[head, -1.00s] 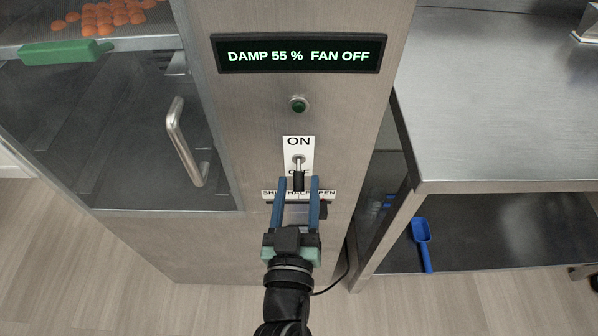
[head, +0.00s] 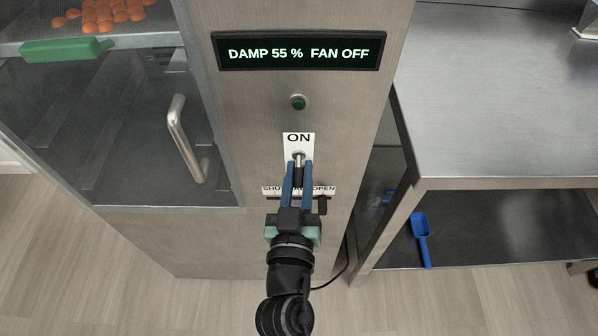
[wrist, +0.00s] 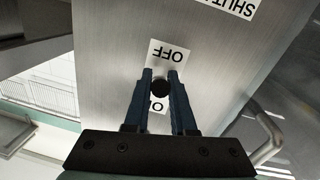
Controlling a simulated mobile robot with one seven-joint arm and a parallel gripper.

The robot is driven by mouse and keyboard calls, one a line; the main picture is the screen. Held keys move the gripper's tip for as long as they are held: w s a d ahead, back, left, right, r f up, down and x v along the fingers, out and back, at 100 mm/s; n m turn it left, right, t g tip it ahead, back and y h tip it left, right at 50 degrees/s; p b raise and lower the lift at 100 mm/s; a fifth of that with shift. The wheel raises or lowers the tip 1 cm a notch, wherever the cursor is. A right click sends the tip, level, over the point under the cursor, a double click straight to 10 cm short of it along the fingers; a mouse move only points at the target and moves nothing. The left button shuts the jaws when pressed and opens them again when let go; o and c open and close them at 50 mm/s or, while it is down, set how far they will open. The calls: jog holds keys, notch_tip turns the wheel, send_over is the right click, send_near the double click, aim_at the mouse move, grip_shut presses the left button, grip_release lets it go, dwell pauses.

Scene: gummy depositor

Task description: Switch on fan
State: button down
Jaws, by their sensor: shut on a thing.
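The fan switch (head: 299,162) is a metal toggle lever with a dark tip on a white plate marked ON above and OFF below. The lever tilts down toward OFF. My gripper (head: 299,168) has its two blue fingers closed around the lever; in the wrist view my gripper (wrist: 160,85) holds the round dark lever tip (wrist: 161,88) between its fingertips. The display (head: 298,53) reads DAMP 55 % FAN OFF. The lower part of the lever and the OFF label are hidden behind the fingers in the head view.
A green round button or lamp (head: 298,102) sits above the switch. A slider (head: 322,205) with SHUT to OPEN labels lies just below. A glass door with a metal handle (head: 184,140) is at the left. A steel table (head: 490,100) stands at the right, with a blue scoop (head: 420,235) on its lower shelf.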

aim_at(300, 166)
jog(key=shift+r+p, duration=0.2)
jog(key=shift+p, duration=0.35)
jog(key=r+g+p, duration=0.1)
jog(key=p, duration=0.4)
jog(key=shift+s+p, duration=0.1)
jog(key=shift+p, duration=0.3)
jog(key=g+p, duration=0.1)
jog(key=p, duration=0.4)
jog(key=r+g+p, duration=0.1)
jog(key=g+p, duration=0.1)
jog(key=p, duration=0.4)
jog(key=shift+s, duration=0.1)
jog(key=g+p, duration=0.1)
jog(key=p, duration=0.3)
jog(key=g+p, duration=0.2)
jog(key=p, duration=0.3)
jog(key=shift+r+n, duration=0.3)
jog(key=shift+r, duration=0.05)
jog(key=g+p, duration=0.1)
jog(key=p, duration=0.2)
jog(key=shift+g, duration=0.4)
jog(key=shift+g+y+p, duration=0.3)
jog(key=shift+g+p, duration=0.2)
jog(key=shift+p, duration=0.25)
